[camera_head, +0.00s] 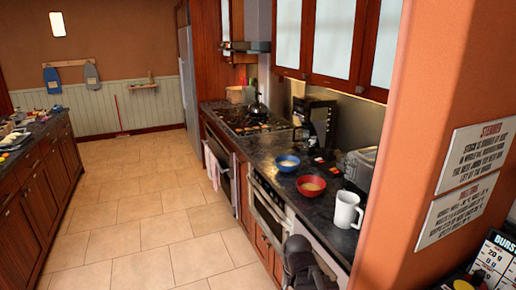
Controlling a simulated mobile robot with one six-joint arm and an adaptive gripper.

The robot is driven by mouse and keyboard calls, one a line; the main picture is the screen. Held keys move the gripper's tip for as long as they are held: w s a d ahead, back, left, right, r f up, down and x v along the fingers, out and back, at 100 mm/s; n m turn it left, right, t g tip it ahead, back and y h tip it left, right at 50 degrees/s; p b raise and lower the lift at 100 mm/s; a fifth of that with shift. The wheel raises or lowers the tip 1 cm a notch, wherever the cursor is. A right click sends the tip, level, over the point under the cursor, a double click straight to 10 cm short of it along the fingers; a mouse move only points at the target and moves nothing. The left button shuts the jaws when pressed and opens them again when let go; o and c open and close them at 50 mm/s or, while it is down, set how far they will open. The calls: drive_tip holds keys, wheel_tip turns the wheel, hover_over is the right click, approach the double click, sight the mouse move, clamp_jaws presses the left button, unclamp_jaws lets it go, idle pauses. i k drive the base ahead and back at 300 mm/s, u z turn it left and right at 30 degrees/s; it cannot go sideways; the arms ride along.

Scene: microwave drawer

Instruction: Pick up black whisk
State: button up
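I cannot make out a black whisk in this view. Small items lie on the left counter, too small to tell apart. My gripper (302,264) shows as a dark shape at the bottom edge, in front of the right counter's lower cabinets. Its fingers cannot be made out, so I cannot tell whether it is open, shut or holding anything.
The right counter (262,147) holds a blue bowl (287,162), a red bowl (311,187), a white mug (346,210), a coffee maker (315,121), a toaster (361,167) and a kettle (257,106). An orange wall (430,120) stands close at right. The tiled floor (140,200) is clear.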

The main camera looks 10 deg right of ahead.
sight(252, 140)
drive_tip(key=u, duration=0.35)
drive_tip(key=i, duration=0.65)
drive_tip(key=u, duration=0.55)
drive_tip(key=i, duration=1.55)
drive_tip(key=z, duration=0.4)
drive_tip(key=i, duration=0.65)
drive_tip(key=z, duration=0.85)
drive_tip(key=i, duration=0.55)
drive_tip(key=z, duration=0.25)
